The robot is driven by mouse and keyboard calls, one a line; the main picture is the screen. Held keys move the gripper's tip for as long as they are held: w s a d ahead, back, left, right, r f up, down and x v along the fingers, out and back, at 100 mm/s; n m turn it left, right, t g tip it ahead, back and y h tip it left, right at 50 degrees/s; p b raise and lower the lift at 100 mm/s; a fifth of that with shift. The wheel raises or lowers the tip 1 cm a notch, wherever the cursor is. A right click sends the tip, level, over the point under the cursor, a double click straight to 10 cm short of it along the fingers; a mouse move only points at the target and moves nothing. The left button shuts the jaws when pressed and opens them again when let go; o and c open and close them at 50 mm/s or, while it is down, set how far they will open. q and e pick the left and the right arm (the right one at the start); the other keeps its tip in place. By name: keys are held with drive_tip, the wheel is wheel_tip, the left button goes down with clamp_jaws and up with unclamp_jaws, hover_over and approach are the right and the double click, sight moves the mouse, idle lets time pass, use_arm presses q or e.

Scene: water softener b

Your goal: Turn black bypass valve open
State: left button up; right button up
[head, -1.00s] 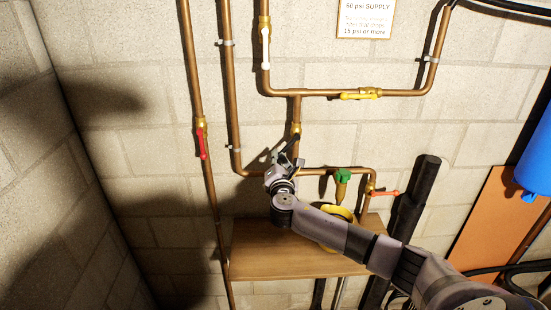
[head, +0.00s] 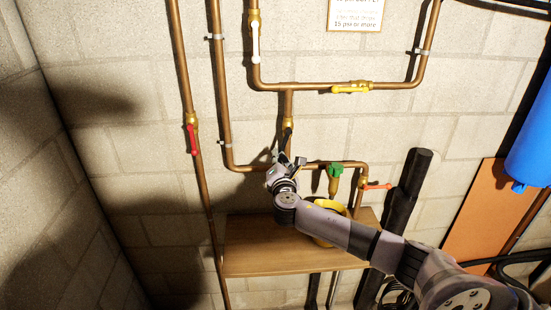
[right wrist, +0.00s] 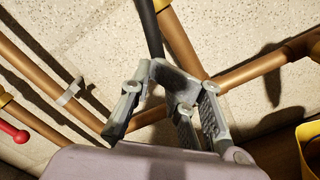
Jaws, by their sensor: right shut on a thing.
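The black bypass valve's body (head: 288,122) is brass and sits on the short vertical copper pipe in the middle of the wall. Its black handle (head: 287,138) points down, nearly along that pipe. In the right wrist view the handle (right wrist: 149,25) comes down from the top edge to my fingers, which hide its lower end. My right gripper (head: 285,158) is just below the valve, shut on the handle's lower end; its grey fingers also show in the right wrist view (right wrist: 165,92). My left gripper is not in view.
Other valves have red (head: 193,140), white (head: 256,43), yellow (head: 350,89), green (head: 335,169) and orange (head: 376,186) handles. A horizontal copper pipe (head: 312,164) runs close by my gripper. A wooden shelf (head: 250,255) is below, with a yellow object (head: 344,208) behind my arm.

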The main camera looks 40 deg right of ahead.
drive_tip(key=shift+d+r, duration=0.25)
drive_tip(key=shift+r, duration=0.1)
drive_tip(key=shift+s+d, duration=0.3)
drive_tip(key=shift+d, duration=0.25)
drive_tip(key=shift+s+d, duration=0.25)
drive_tip(key=shift+d, duration=0.3)
drive_tip(key=o, duration=0.8)
drive_tip(key=shift+a, duration=0.1)
drive_tip(key=o, duration=0.4)
drive_tip(key=shift+s+f, duration=0.2)
drive_tip(key=shift+w+f, duration=0.1)
drive_tip(key=shift+f, duration=0.05)
